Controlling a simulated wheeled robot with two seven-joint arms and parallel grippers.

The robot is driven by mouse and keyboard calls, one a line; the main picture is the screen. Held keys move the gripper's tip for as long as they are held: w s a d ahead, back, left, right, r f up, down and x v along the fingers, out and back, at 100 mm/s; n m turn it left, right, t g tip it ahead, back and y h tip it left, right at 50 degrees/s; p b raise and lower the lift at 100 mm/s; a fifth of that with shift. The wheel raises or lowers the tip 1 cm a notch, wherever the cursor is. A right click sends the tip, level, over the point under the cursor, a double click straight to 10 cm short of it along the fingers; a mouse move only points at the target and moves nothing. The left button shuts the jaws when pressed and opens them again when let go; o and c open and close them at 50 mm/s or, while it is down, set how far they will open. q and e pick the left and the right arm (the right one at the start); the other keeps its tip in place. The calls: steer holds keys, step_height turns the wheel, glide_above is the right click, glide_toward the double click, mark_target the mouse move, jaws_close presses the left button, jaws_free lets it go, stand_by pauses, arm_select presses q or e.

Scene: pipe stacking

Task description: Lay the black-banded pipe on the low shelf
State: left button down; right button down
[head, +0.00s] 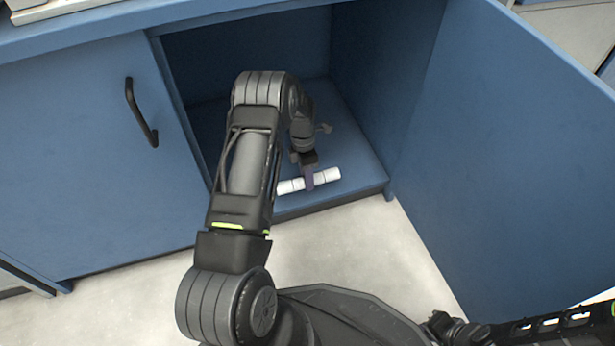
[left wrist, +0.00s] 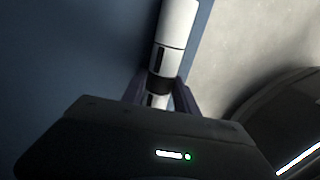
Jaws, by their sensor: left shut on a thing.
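The white pipe (head: 327,175) with black bands is at the front of the open blue cabinet, lying crosswise near the low shelf's front edge. My left gripper (head: 309,178) reaches down into the cabinet and is shut around the pipe's middle. The left wrist view also shows the pipe (left wrist: 177,30), with its black band between the fingers (left wrist: 159,90). The low shelf (head: 358,155) is the blue cabinet floor. I cannot tell whether the pipe touches it. My left arm hides part of the pipe's left side. My right gripper is not seen.
The cabinet's right door (head: 495,140) stands wide open. The left door (head: 90,160) with a black handle (head: 141,112) is closed. A blue counter (head: 120,32) runs above. Pale floor lies in front.

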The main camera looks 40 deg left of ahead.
arm_select(q)
steer(key=shift+f, duration=0.5)
stand_by(0.8)
steer(key=c, duration=0.9)
jaws_free()
steer(key=shift+a, duration=0.1)
steer(key=shift+o, duration=0.2)
steer(key=r+p, duration=0.1)
steer(key=r, duration=0.1)
steer(key=r+p, duration=0.1)
steer(key=r, duration=0.2)
steer(key=a+r+p, duration=0.1)
steer(key=r, duration=0.1)
steer(key=shift+w+r+p, duration=0.3)
steer(key=shift+w+r, duration=0.05)
steer(key=shift+w, duration=0.05)
